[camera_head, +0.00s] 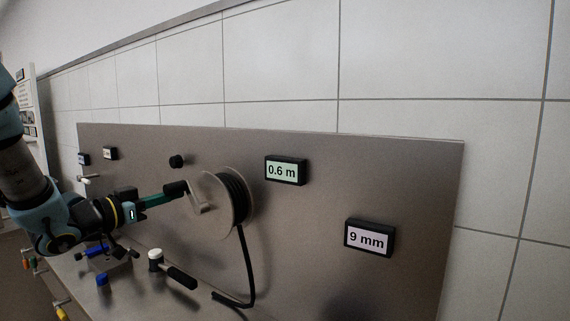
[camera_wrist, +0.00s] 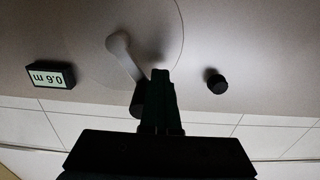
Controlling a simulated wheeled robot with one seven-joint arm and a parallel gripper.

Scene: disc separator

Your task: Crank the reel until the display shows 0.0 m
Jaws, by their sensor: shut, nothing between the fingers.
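The reel (camera_head: 240,198) is a pale round spool with black hose wound on it, mounted on the grey panel. Its pale crank arm (camera_head: 202,207) shows on the front face and also in the wrist view (camera_wrist: 124,54). The crank's dark handle (camera_head: 176,188) stands out from the arm's end; it also shows in the wrist view (camera_wrist: 138,98). The display (camera_head: 282,170) reads 0.6 m and appears upside down in the wrist view (camera_wrist: 50,76). My gripper (camera_head: 164,195) is shut and empty, its fingertips beside the handle. I cannot tell whether they touch it.
A second display (camera_head: 368,239) reads 9 mm at lower right. A black knob (camera_head: 177,161) sits above the handle. The hose end (camera_head: 232,301) hangs below the reel. A black-handled lever (camera_head: 180,277) and a blue-handled valve (camera_head: 97,250) are lower left.

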